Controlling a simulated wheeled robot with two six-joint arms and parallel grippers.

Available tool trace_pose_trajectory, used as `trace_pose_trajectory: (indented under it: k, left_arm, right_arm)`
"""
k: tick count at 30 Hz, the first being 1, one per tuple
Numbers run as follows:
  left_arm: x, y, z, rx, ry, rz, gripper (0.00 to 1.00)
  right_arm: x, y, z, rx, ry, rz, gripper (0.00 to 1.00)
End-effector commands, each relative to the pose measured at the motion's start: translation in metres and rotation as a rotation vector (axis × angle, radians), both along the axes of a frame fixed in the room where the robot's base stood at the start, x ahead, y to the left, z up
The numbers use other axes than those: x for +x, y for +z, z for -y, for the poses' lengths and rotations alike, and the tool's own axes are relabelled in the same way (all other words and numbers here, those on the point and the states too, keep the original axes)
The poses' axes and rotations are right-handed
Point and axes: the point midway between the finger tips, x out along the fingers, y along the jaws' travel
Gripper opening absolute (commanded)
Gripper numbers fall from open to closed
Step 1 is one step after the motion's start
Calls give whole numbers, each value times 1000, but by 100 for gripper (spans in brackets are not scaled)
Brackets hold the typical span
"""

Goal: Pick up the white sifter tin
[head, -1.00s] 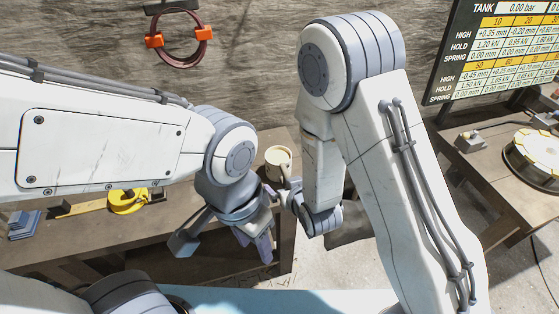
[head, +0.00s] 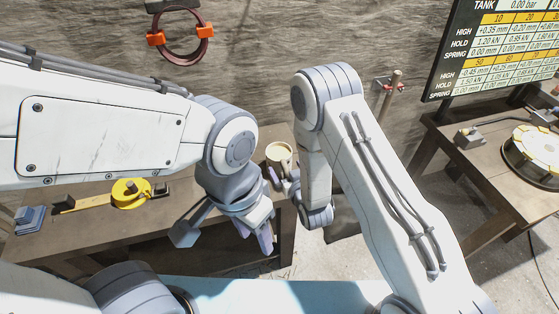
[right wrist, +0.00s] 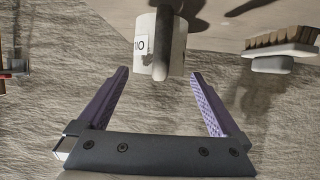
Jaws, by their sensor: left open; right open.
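The white sifter tin (head: 279,152) stands near the right end of the workbench, its open round top showing in the head view. In the right wrist view the tin (right wrist: 146,50) has a grey handle-like bar down its front and a label reading 10. My right gripper (right wrist: 160,73) is open, its purple fingers pointing at the tin with one tip on each side; I cannot tell how far the tips reach around it. In the head view the right gripper is mostly hidden by its own arm. My left gripper (head: 256,238) is open and empty, hanging in front of the bench edge.
A brush (right wrist: 282,54) lies beside the tin in the right wrist view. A yellow tape measure (head: 131,193) and blue-grey blocks (head: 30,221) are farther left on the bench. A red ring (head: 181,57) hangs on the wall. A second table (head: 480,172) stands at right.

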Motion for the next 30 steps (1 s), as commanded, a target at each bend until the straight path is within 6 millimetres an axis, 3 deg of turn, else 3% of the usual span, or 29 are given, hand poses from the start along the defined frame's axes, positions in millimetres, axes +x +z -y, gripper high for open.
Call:
trace_pose_trajectory:
  k: [6, 15, 23, 30]
  left_arm:
    - [0, 11, 0, 0, 0, 0, 50]
    - [0, 10, 0, 0, 0, 0, 50]
    - [0, 10, 0, 0, 0, 0, 50]
    - [0, 10, 0, 0, 0, 0, 50]
  right_arm:
    - [23, -11, -6, 1, -1, 0, 100]
    - [27, -14, -7, -1, -1, -1, 100]
    - [27, -13, -7, 0, -1, 0, 1]
    - [27, -13, -7, 1, -1, 0, 0]
